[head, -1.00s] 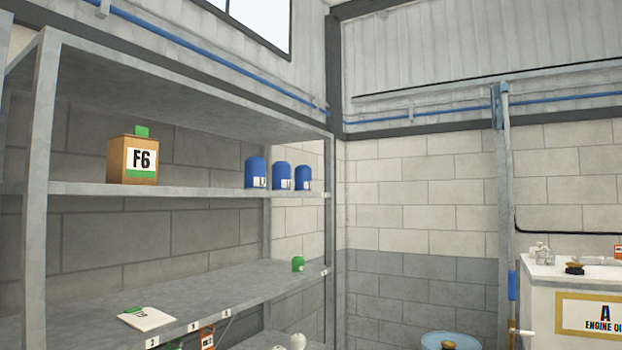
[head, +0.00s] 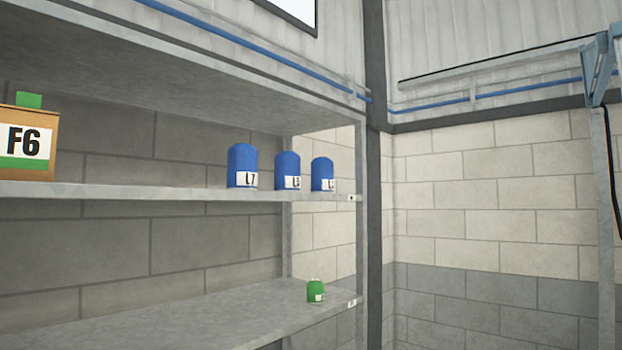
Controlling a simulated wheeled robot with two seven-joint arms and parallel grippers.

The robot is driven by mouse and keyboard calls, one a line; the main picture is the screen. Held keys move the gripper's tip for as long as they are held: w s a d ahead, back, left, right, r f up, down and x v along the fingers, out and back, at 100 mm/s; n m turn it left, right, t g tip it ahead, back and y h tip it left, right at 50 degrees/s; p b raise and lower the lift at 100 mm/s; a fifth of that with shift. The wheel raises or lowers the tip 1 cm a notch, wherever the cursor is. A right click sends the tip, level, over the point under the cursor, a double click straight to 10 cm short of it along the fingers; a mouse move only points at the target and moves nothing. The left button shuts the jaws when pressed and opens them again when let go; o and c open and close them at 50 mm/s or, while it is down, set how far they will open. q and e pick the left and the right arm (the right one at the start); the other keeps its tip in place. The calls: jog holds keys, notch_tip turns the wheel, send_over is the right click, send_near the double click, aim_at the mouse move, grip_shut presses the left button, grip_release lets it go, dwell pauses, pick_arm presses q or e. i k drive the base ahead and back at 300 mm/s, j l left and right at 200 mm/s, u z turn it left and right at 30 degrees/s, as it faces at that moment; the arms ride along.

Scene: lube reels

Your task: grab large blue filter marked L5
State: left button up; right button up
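Three blue filters stand upright in a row at the right end of the upper shelf. The left one (head: 243,164) has a white label that reads L7. The middle one (head: 287,169) has a label starting with L, its digit too small to read surely. The right one (head: 322,173) also has a label starting with L, with its digit unclear. All three look close in size, with small gaps between them. Neither of my grippers is in view.
A box marked F6 (head: 26,145) stands at the left on the upper shelf (head: 150,190). A small green filter (head: 316,291) stands on the lower shelf (head: 235,323). A grey shelf post (head: 361,235) stands right of the blue filters. The upper shelf between box and filters is clear.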

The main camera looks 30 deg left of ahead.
aim_at(286, 163)
jog(key=i, duration=1.7)
jog(key=i+u, duration=0.1)
jog(key=i, duration=0.4)
jog(key=i+l+u, duration=0.15)
jog(key=i, duration=0.35)
jog(key=i+l+u, duration=0.1)
jog(key=i, duration=0.4)
jog(key=u, duration=1.85)
jog(key=l, duration=0.1)
